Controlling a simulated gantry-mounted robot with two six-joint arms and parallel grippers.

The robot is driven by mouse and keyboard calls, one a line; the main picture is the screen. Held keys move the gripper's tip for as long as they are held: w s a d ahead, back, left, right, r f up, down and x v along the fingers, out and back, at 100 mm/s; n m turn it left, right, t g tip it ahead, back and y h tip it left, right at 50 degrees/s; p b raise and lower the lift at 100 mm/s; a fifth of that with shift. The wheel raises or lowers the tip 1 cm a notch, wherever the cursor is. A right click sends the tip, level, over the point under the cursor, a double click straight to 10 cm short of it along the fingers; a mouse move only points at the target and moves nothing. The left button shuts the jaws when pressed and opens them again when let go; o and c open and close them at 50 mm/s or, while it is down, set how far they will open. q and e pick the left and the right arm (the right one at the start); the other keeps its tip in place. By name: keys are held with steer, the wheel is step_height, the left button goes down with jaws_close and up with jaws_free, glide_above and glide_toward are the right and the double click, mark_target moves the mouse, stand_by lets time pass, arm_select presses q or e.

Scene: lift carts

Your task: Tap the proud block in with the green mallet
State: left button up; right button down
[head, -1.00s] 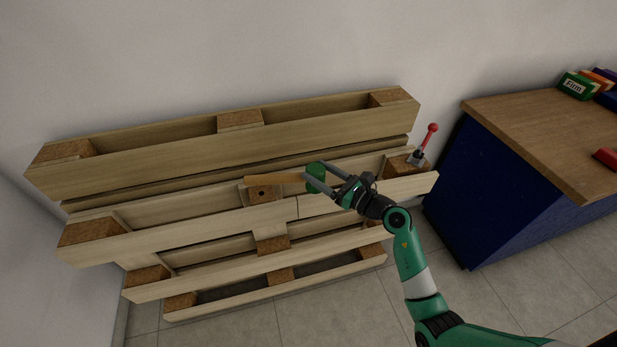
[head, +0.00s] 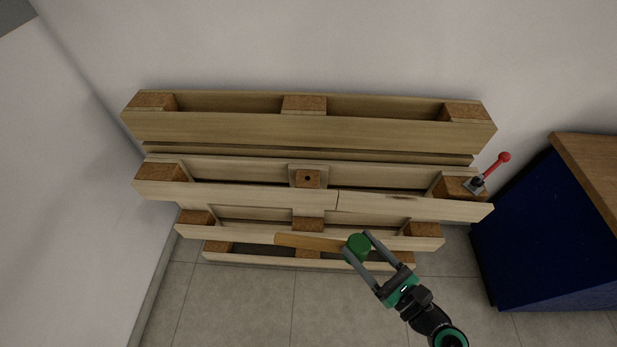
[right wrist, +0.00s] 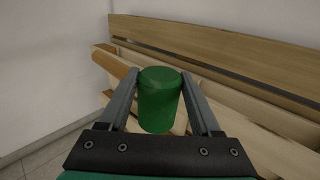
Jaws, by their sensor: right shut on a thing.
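The mallet has a green cylindrical head (head: 358,247) and a wooden handle (head: 308,242) pointing left. My right gripper (head: 357,244) is shut on the green head, with one finger on each side. The head also shows between the fingers in the right wrist view (right wrist: 160,100). The mallet is held in front of the lower pallets, below the block in the picture. The block (head: 308,178) is brown with a dark hole and sits in the middle of a pallet's upper edge, with paler wood around it. The mallet is apart from it. My left gripper is out of view.
Several wooden pallets (head: 310,130) lean against the back wall. A clamp with a red-knobbed lever (head: 490,172) sits on the brown block at the right. A blue cabinet (head: 540,240) with a wooden top stands at right. Tiled floor (head: 240,300) in front is clear.

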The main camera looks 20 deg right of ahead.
steer(key=shift+r+p, duration=2.65)
steer(key=shift+p, duration=0.05)
steer(key=shift+f, duration=0.1)
steer(key=s+r+p, duration=0.1)
steer(key=r+p, duration=1.5)
steer(key=s+r+p, duration=0.2)
steer(key=r+p, duration=1.4)
steer(key=r, duration=0.1)
steer(key=shift+s+p, duration=0.25)
steer(key=shift+p, duration=0.1)
